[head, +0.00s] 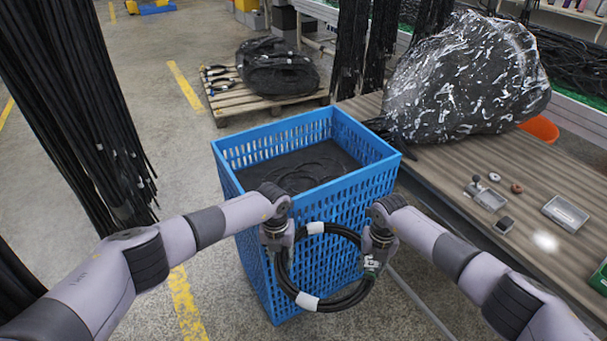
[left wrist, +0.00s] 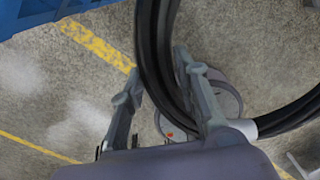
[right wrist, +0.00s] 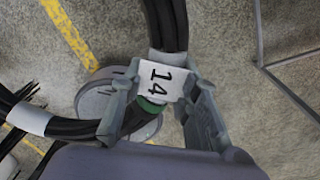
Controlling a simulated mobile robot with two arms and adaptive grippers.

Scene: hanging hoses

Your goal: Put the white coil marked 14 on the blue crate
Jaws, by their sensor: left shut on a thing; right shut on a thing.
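The coil (head: 345,302) is a ring of black hose with white bands and a white tag. The tag reads 14 in the right wrist view (right wrist: 160,82). The ring hangs upright in front of the near side of the blue crate (head: 345,195). My left gripper (head: 278,245) is shut on the coil's left side; the hose (left wrist: 158,60) passes between its fingers in the left wrist view. My right gripper (head: 378,248) is shut on the coil's right side, at the tag. The crate's open top shows black material (head: 300,168) inside, below the rim.
A workbench (head: 455,165) with a large wrapped black bundle (head: 470,80) and small trays stands right of the crate. A pallet (head: 235,98) with a black coil lies behind it. Black hoses (head: 75,100) hang at the left. Floor between them and the crate is clear.

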